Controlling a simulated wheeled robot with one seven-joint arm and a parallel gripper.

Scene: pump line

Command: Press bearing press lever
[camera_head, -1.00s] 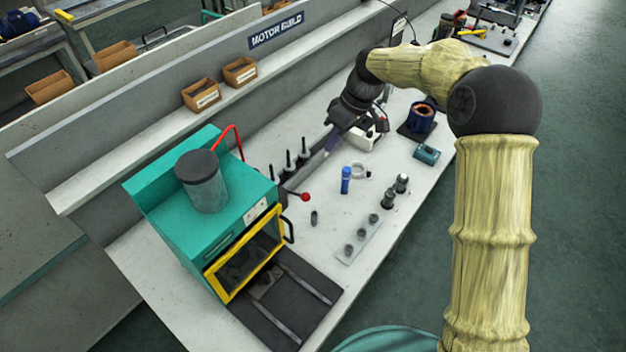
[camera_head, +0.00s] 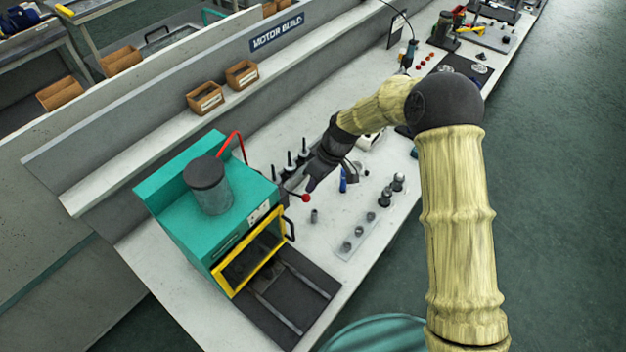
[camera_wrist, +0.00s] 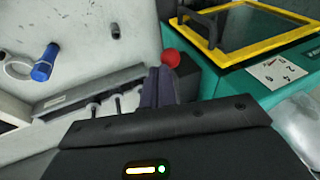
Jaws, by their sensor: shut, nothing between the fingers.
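The teal bearing press (camera_head: 210,215) stands on the bench with a yellow-framed window and a grey cylinder on top. Its lever ends in a red ball knob (camera_head: 305,198) at the press's right side, also in the wrist view (camera_wrist: 170,57). My gripper (camera_head: 311,184) is just above and beside the knob in the head view. In the wrist view my gripper (camera_wrist: 159,75) has its two dark fingers together, empty, with the tips right by the red ball. I cannot tell whether they touch it. The lever's shaft is mostly hidden.
Dark upright pins (camera_head: 290,160) stand behind the lever. A blue cylinder (camera_wrist: 44,63) stands close by. A plate with several small parts (camera_head: 357,238) lies to the right. The yellow window frame (camera_wrist: 255,62) and its black handle are near the fingers. Bench between is partly clear.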

